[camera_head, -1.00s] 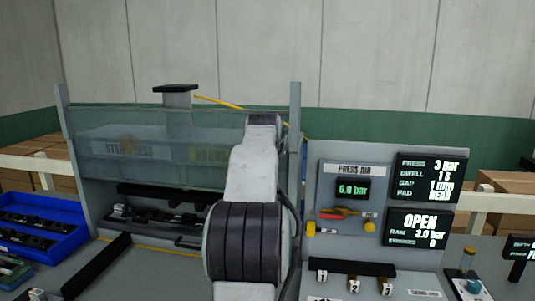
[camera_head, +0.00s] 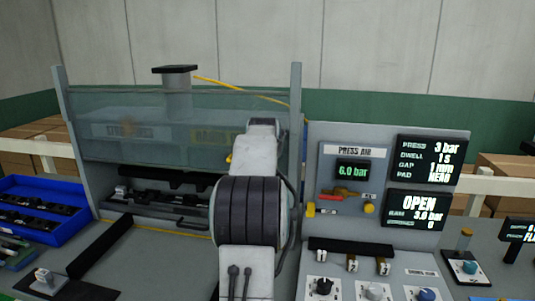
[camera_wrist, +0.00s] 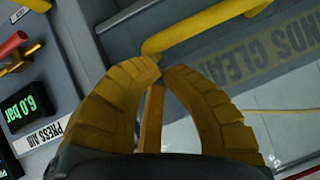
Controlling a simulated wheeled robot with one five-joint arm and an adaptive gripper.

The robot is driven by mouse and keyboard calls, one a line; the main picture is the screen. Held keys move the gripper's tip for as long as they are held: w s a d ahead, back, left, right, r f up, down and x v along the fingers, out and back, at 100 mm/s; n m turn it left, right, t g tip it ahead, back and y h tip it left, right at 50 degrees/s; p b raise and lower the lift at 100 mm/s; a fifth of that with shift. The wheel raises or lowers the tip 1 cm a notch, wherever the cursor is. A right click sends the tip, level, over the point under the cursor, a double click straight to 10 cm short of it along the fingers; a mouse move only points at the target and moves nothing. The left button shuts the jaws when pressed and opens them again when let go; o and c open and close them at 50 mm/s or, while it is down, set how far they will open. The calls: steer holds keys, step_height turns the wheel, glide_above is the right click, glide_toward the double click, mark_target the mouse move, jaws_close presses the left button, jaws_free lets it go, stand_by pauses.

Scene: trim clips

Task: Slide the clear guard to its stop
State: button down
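The clear guard (camera_head: 150,125) is a see-through panel between the two grey posts of the press, over the upper part of its opening. In the wrist view, a yellow bar handle (camera_wrist: 205,24) runs beside a "HANDS CLEAR" label. A small yellow bit of it shows left of my arm in the head view (camera_head: 229,158). My gripper (camera_wrist: 162,68) has its curved yellow fingers with tips almost together, right by the handle's bent end. The bar passes beyond the tips, not visibly between them; contact is unclear. My arm hides the gripper and the guard's right part in the head view.
The press-air panel (camera_head: 352,150) stands right of the press, with displays reading 6.0 bar and OPEN. Several knobs (camera_head: 323,286) sit in front of it. A blue tray (camera_head: 75,215) with dark parts lies left. A black rail (camera_head: 100,245) lies on the bench front.

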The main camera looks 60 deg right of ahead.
steer(key=shift+f, duration=0.1)
step_height(320, 180, down, 21)
steer(key=b, duration=1.8)
steer(key=shift+r, duration=0.25)
steer(key=d+r+p+v, duration=0.1)
steer(key=r+p+v, duration=0.1)
steer(key=v, duration=1)
steer(key=shift+r, duration=0.3)
steer(key=shift+a, duration=0.1)
